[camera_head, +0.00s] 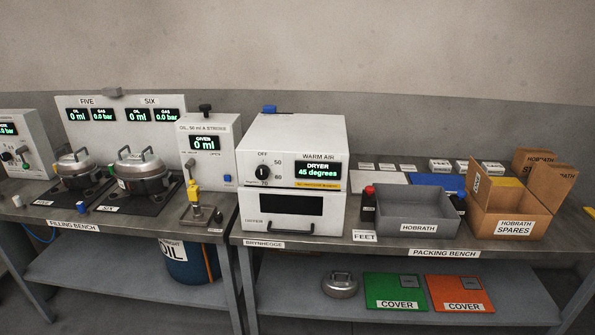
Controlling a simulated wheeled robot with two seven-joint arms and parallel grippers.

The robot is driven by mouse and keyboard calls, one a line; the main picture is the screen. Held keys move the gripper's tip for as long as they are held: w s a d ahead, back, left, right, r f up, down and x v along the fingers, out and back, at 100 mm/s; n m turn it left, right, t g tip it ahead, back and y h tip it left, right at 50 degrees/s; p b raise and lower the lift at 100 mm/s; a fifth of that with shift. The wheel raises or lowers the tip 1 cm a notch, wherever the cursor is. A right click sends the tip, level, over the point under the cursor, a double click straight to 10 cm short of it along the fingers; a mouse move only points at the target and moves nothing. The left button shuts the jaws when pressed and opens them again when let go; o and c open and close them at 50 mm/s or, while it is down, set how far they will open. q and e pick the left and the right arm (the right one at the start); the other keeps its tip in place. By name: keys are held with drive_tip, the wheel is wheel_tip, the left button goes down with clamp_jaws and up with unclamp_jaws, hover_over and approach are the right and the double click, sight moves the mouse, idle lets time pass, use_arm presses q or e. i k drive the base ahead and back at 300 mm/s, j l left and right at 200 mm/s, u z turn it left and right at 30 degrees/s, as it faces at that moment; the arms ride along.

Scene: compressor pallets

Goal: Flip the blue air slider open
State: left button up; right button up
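A small blue block (269,109) sits on top of the white warm air dryer (290,150), towards its back left; it looks like the blue air slider, but I cannot tell its position. The dryer has a black dial (263,172) on its front, and its display (317,170) reads 45 degrees. The dryer's lower drawer front, with a dark window and black handle (291,229), looks closed. Neither of my grippers is in view.
The filling bench to the left holds two metal pots (142,172) and an oil unit (209,150) beside the dryer. To the right stand a grey Hobrath bin (413,222) and an open cardboard spares box (510,226). Space above the dryer is clear.

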sight(267, 109)
drive_tip(key=i+z, duration=0.1)
drive_tip(key=i, duration=0.65)
drive_tip(key=i+z, duration=0.1)
drive_tip(key=i, duration=0.7)
drive_tip(key=i+j+z, duration=0.1)
drive_tip(key=i, duration=0.65)
drive_tip(key=j, duration=0.1)
